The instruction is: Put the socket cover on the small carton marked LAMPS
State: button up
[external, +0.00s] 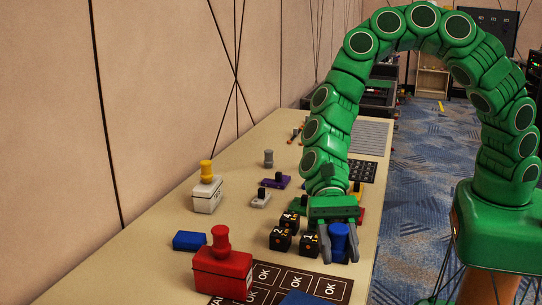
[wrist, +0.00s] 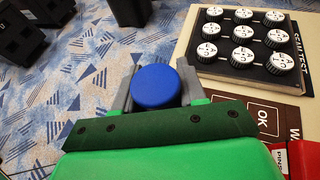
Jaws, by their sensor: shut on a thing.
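My gripper (external: 338,243) is shut on a blue round-topped knob (external: 338,236), near the right edge of the table. In the wrist view, the blue round top (wrist: 155,86) sits between my gripper's two grey fingers (wrist: 155,88); what is under it is hidden. I cannot tell whether this is the socket cover. A white carton (external: 207,195) with a yellow knob on top stands at the left. A red carton (external: 222,272) with a red knob on top stands nearer. I cannot read LAMPS on either.
Several black numbered cubes (external: 281,239) are just left of my gripper. A flat blue block (external: 189,241) lies left. An OK-marked mat (external: 328,289) lies in front. In the wrist view, a black board (wrist: 243,70) bears several white-topped knobs. Small knobbed pieces (external: 276,183) lie farther back.

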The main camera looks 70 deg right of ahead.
send_over(305, 297)
jog(key=shift+f, duration=4.7)
jog(key=o, duration=1.1)
jog(key=shift+f, duration=0.1)
jog(key=shift+w+d+r, duration=0.1)
jog(key=shift+d+r, duration=0.1)
jog(key=shift+d, duration=0.1)
jog(key=v, duration=1.1)
jog(key=shift+d, duration=0.2)
jog(key=shift+r, duration=0.15)
